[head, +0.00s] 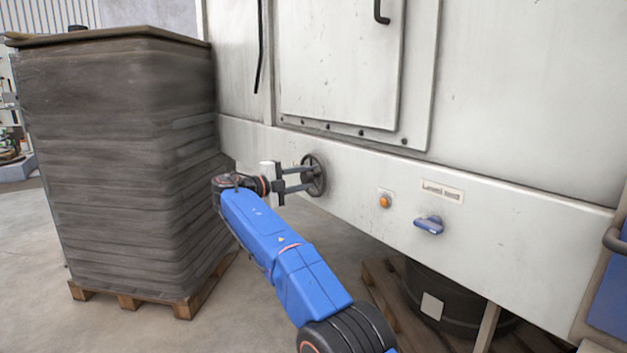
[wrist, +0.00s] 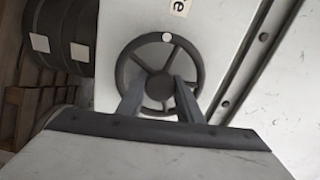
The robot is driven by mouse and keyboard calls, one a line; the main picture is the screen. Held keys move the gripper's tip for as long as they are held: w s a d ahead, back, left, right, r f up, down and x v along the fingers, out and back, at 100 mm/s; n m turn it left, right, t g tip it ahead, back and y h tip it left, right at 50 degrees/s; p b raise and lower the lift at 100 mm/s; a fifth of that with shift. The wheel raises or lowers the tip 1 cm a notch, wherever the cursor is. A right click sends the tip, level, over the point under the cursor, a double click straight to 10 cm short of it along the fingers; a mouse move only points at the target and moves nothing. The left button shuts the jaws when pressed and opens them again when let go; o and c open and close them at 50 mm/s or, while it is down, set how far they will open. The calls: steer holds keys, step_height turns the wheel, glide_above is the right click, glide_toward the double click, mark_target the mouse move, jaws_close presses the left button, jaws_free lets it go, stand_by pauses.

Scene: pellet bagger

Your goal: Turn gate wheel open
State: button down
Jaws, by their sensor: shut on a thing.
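The gate wheel (head: 316,175) is a dark, spoked handwheel on the front of the pale machine panel. In the wrist view the wheel (wrist: 126,60) shows face on, with a small white dot on its rim. My gripper (head: 306,178) reaches the wheel from the left in the head view. Its two fingers (wrist: 160,100) overlap the wheel's lower middle, around the hub and spokes. The gripper is shut on the wheel; the exact contact points are hard to make out.
An orange button (head: 384,201) and a blue handle (head: 429,225) sit on the panel right of the wheel. A dark drum (head: 450,300) stands under the machine.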

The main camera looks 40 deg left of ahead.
steer(key=shift+f+m, duration=0.15)
steer(key=shift+m, duration=0.65)
steer(key=c, duration=1.3)
jaws_free()
steer(key=shift+s, duration=0.1)
